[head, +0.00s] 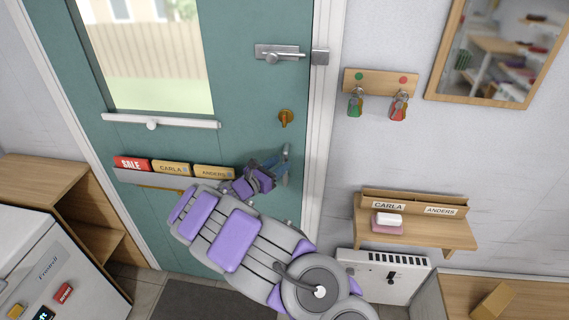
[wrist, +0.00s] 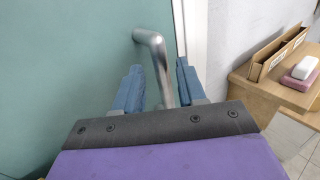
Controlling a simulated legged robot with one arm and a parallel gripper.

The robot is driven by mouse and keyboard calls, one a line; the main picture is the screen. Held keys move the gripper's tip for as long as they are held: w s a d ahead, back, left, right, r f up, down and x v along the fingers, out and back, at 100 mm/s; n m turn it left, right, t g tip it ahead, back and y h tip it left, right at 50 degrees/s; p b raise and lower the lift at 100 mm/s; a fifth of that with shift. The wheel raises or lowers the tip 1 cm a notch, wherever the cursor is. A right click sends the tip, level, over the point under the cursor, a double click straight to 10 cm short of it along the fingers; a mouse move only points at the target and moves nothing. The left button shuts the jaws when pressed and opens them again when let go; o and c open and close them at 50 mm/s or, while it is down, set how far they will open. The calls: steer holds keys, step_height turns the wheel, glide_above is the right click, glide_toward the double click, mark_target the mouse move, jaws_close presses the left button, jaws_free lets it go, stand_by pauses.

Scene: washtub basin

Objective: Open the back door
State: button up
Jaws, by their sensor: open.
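The teal back door (head: 245,110) stands shut in its white frame. Its silver lever handle (head: 286,151) is on the right side, partly hidden by my gripper (head: 270,172). In the wrist view, my open gripper (wrist: 158,85) has its two blue fingers on either side of the handle (wrist: 150,38). The handle runs between them, and I cannot tell whether either finger touches it. Above the handle are a brass thumb-turn (head: 286,117) and a silver slide bolt (head: 277,53). A small gap shows between the bolt and its keeper (head: 320,57) on the frame.
Right of the door are a key rack (head: 380,82), a mirror (head: 498,50), a wooden shelf (head: 430,232) with soap, and a white heater (head: 350,264). A fridge (head: 50,270) and wooden shelving (head: 45,185) stand left. A dark mat (head: 200,303) lies before the door.

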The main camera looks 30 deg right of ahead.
steer(key=shift+x, duration=1.75)
steer(key=shift+c, duration=0.4)
jaws_close()
